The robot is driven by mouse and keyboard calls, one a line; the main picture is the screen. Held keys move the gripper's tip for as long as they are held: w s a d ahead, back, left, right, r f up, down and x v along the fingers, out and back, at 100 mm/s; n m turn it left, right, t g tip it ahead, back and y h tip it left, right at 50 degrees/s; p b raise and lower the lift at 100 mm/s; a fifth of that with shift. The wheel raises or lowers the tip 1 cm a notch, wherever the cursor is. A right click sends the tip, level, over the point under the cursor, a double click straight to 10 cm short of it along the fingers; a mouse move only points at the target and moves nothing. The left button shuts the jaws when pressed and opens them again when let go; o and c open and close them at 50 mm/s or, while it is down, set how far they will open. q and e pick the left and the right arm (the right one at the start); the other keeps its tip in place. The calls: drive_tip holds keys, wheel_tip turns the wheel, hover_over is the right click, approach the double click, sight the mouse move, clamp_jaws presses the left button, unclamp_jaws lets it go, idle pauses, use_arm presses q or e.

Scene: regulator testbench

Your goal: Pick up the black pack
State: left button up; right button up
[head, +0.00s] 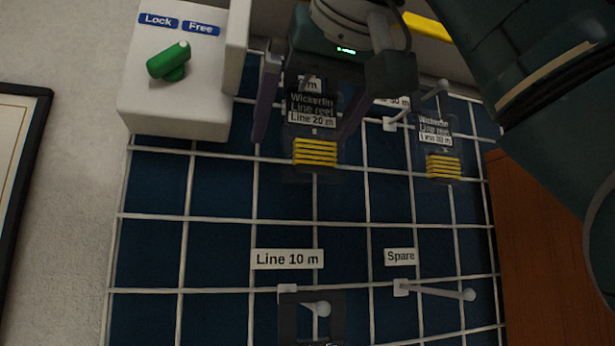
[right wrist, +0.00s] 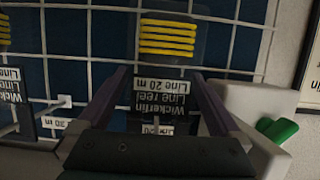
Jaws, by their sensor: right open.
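A black pack (head: 312,108) with a "Wickerlin Line reel, Line 20 m" label and yellow coiled line below hangs in front of the grid in the head view. My right gripper (head: 305,132) is open, with one finger on each side of it and visible space at the sides. In the right wrist view, the pack (right wrist: 160,97) shows upside down between the fingers of my right gripper (right wrist: 160,76). I cannot tell whether a finger touches it. Its top and hook are largely hidden by the gripper. My left gripper is not in view.
A similar pack (head: 434,130) hangs to the right. A dark hanger (head: 289,312) is on the "Line 10 m" peg, cut off below. The "Spare" peg (head: 435,291) is bare. A white box (head: 185,95) with a green knob (head: 169,62) stands left of the gripper.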

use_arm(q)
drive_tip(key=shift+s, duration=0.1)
use_arm(e)
drive_tip(key=shift+c, duration=0.2)
drive_tip(key=shift+s, duration=0.1)
drive_tip(key=c, duration=1.3)
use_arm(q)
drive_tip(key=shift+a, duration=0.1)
